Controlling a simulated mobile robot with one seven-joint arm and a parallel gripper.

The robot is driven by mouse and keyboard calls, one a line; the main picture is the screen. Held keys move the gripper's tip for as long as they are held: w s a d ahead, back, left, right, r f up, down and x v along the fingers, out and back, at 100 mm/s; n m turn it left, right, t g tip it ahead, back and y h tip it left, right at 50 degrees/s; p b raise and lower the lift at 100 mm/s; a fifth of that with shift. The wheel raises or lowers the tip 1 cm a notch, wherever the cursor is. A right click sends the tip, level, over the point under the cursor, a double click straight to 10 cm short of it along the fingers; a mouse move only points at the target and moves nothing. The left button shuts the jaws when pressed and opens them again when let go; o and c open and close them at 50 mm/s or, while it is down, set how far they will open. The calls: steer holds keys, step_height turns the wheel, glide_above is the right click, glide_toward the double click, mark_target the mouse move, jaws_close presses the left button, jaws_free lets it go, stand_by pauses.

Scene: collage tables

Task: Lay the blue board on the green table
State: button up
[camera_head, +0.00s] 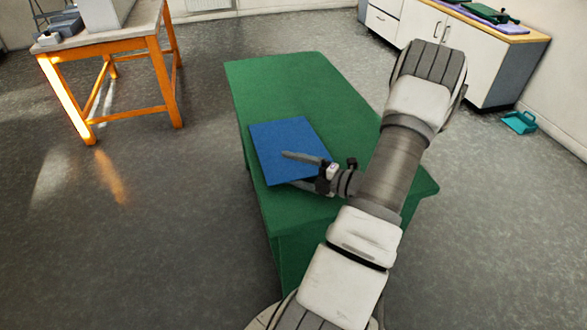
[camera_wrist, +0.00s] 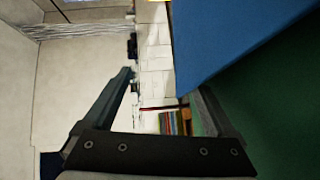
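The green table (camera_wrist: 285,110) shows behind.
An orange table (camera_head: 105,45) stands at the upper left. A white cabinet (camera_head: 430,25) with a wooden top stands at the upper right. A teal dustpan-like object (camera_head: 520,122) lies on the floor beside it. The floor left of the green table is clear.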

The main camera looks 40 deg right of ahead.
mark_target(304, 212)
steer(key=shift+f+b, duration=0.4)
steer(key=shift+f, duration=1)
steer(key=shift+c, duration=0.2)
steer(key=shift+f, duration=0.25)
steer(key=c, duration=0.3)
steer(key=s+a, duration=0.1)
steer(key=s, duration=0.1)
steer(key=s+a+p, duration=0.1)
steer(key=s, duration=0.2)
steer(key=s+a+p, duration=0.1)
steer(key=s+a, duration=0.1)
steer(key=shift+s+a+f, duration=0.1)
steer(key=shift+s, duration=0.15)
steer(key=shift+s+a, duration=0.15)
steer(key=shift+s, duration=0.2)
steer(key=shift+c, duration=0.3)
steer(key=o, duration=0.4)
steer(key=r+p, duration=0.1)
steer(key=s+a+r+p, duration=0.1)
steer(key=r+p, duration=0.1)
steer(key=s+r+p, duration=0.1)
steer(key=r, duration=0.1)
steer(key=shift+s+a+r+p, duration=0.15)
steer(key=shift+s+p, duration=0.05)
steer(key=shift+p, duration=0.2)
